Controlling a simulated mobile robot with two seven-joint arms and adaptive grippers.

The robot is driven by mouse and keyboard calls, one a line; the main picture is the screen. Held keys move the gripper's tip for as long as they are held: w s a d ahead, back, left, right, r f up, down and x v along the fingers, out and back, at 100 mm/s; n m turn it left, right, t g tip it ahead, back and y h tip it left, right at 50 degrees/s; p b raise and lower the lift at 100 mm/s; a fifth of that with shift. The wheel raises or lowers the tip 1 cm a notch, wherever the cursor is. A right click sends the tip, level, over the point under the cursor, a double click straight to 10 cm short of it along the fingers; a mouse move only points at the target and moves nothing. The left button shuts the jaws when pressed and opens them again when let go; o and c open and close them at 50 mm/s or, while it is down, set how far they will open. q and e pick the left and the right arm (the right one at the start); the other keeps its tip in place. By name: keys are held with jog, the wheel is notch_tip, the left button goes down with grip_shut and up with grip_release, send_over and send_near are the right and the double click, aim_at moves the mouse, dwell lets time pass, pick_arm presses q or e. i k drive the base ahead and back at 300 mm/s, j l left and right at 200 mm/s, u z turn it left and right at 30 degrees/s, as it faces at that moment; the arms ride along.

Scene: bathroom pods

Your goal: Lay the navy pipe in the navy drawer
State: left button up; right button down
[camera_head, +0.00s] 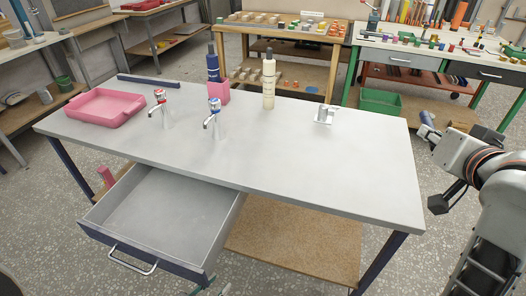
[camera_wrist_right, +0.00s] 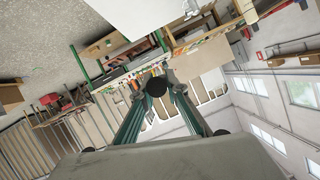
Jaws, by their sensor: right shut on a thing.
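The navy drawer (camera_head: 158,208) is pulled out at the front left of the grey table, with a dark navy front, a silver handle and an empty grey inside. My right gripper (camera_head: 431,133) is off the table's right end, far from the drawer. In the right wrist view its fingers (camera_wrist_right: 158,95) close on a dark round thing (camera_wrist_right: 157,86), apparently the navy pipe seen end-on. In the head view a small dark end (camera_head: 427,117) shows at the fingertips. Small green tips (camera_head: 208,284) at the bottom edge may be my left gripper; its jaws are unclear.
A dark bar (camera_head: 148,80) lies along the back. The front right is clear.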

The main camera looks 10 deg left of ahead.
aim_at(153, 202)
jog(key=j+u, duration=0.15)
jog(key=j, duration=1.05)
jog(key=j+u, duration=0.15)
jog(key=j, duration=1)
jog(key=i, duration=0.05)
